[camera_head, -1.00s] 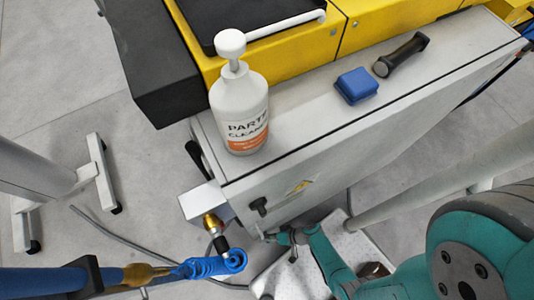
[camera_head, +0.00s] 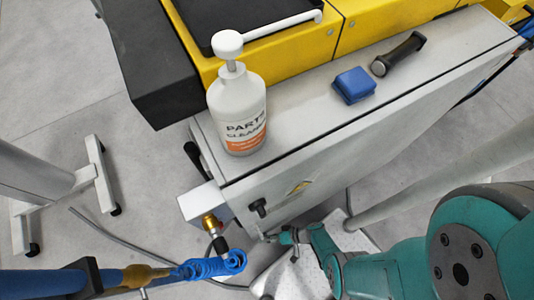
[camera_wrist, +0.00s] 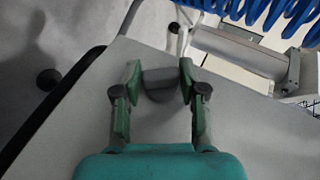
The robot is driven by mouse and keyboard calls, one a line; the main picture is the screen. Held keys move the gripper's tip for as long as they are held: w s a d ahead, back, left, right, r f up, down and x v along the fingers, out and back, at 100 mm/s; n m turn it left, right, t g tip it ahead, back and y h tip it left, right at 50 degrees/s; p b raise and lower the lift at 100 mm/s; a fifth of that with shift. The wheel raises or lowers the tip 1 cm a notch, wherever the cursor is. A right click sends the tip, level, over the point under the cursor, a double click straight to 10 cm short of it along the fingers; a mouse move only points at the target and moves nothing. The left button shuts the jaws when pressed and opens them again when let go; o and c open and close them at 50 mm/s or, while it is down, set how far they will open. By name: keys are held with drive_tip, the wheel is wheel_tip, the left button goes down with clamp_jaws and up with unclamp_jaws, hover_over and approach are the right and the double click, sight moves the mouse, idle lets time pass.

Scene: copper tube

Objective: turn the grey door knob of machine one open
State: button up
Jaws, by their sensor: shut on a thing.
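The grey door knob (camera_wrist: 160,84) sits between my two green fingertips in the wrist view, on the pale grey door panel (camera_wrist: 85,110). My gripper (camera_wrist: 158,80) is shut on the knob, with a finger on each side. In the head view my gripper (camera_head: 284,236) is low against the machine's grey front (camera_head: 330,180). I cannot make out the grey knob there. The door looks closed in the head view.
A dark knob (camera_head: 258,207) sticks out of the front above my gripper. A cleaner bottle (camera_head: 237,115), a blue block (camera_head: 353,86) and a black-handled tool (camera_head: 398,54) stand or lie on top. A blue coiled hose (camera_head: 208,266) hangs at lower left.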

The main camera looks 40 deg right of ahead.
drive_tip(key=shift+f, duration=0.15)
idle(0.8)
drive_tip(key=o, duration=1.1)
wheel_tip(320, 180, up, 10)
idle(0.5)
